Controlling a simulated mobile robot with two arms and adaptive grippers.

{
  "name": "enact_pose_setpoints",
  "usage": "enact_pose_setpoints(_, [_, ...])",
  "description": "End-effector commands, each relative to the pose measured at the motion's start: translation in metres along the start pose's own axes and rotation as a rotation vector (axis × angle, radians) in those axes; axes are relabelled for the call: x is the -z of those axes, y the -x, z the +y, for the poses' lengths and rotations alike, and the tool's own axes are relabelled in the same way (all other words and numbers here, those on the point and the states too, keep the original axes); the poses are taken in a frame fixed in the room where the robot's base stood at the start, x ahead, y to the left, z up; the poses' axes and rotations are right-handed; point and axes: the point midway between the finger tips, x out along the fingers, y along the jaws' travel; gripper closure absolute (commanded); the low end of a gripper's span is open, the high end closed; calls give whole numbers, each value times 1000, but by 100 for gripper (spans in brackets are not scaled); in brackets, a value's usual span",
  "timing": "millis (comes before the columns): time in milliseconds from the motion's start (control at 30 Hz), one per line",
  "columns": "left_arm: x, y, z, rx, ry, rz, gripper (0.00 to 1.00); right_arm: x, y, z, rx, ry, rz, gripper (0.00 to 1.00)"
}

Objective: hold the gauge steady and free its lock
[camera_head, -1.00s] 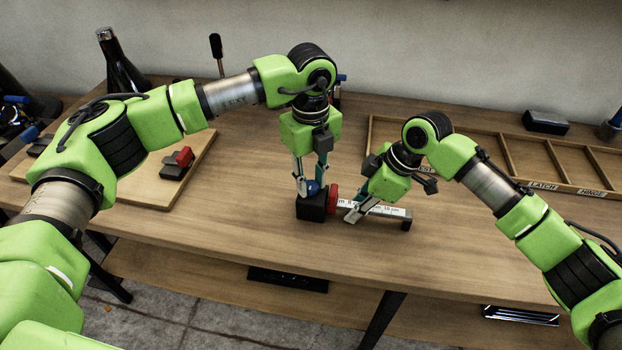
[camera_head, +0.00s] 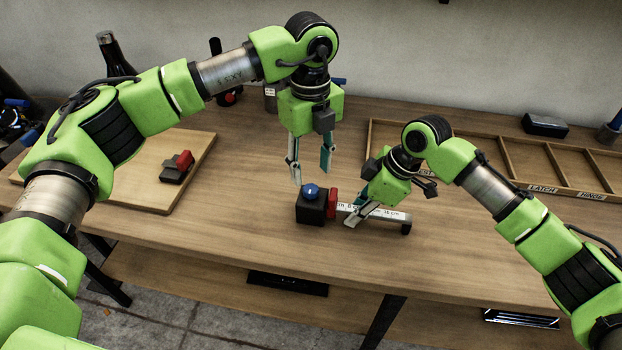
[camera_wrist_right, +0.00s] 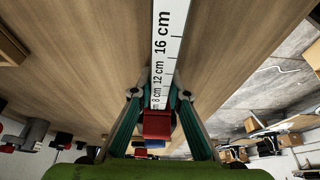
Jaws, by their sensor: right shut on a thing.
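The gauge is a black block (camera_head: 311,208) with a blue knob (camera_head: 311,190) on top, a red part (camera_head: 332,203) at its right side, and a white ruled bar (camera_head: 385,213) reaching right to a black foot (camera_head: 406,226). My left gripper (camera_head: 311,176) is open and empty just above the blue knob, apart from it. My right gripper (camera_head: 358,211) is shut on the ruled bar, right of the red part. In the right wrist view the fingers flank the bar (camera_wrist_right: 163,50), with the red part (camera_wrist_right: 157,124) near the fingertips.
A wooden board (camera_head: 150,187) with a dark and red clamp-like piece (camera_head: 177,167) lies left. A divided wooden tray (camera_head: 459,134) with labels such as LATCH and HINGE stands at the back right. A dark bottle (camera_head: 115,58) stands at the back left. The front table strip is clear.

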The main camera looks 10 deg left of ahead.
Motion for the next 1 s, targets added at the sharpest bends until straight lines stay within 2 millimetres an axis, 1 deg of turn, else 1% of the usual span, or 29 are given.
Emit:
enact_pose_setpoints(33, [0, 12, -1, 4, 0, -1, 60, 1, 0, 0, 0, 1, 1, 100])
enact_pose_setpoints(100, [0, 27, -1, 3, 1, -2, 60, 0, 0, 0, 0, 1, 1, 100])
enact_pose_setpoints(200, [0, 44, -1, 2, 1, 0, 60, 0, 0, 0, -1, 1, 1, 100])
enact_pose_setpoints(300, [-1, 57, 0, 0, 1, -1, 60, 0, 0, 0, -1, 1, 1, 100])
enact_pose_setpoints(400, [0, 64, 0, 0, 1, 1, 60, 0, 0, 0, -1, 1, 1, 100])
enact_pose_setpoints(500, [0, 67, 0, 0, 0, 1, 60, 0, 0, 0, -1, 1, 1, 100])
enact_pose_setpoints(800, [0, 67, 0, 0, 0, 1, 60, 0, 0, 0, -1, 1, 1, 100])
enact_pose_setpoints(833, [0, 67, 0, 0, 0, 1, 60, 0, 0, 0, -1, 1, 1, 82])
enact_pose_setpoints(900, [0, 67, 0, 0, 0, 1, 60, 0, 0, 0, -1, 1, 1, 65])
enact_pose_setpoints(1000, [0, 67, 0, 0, 0, 1, 60, 0, 0, 0, -1, 1, 1, 65])
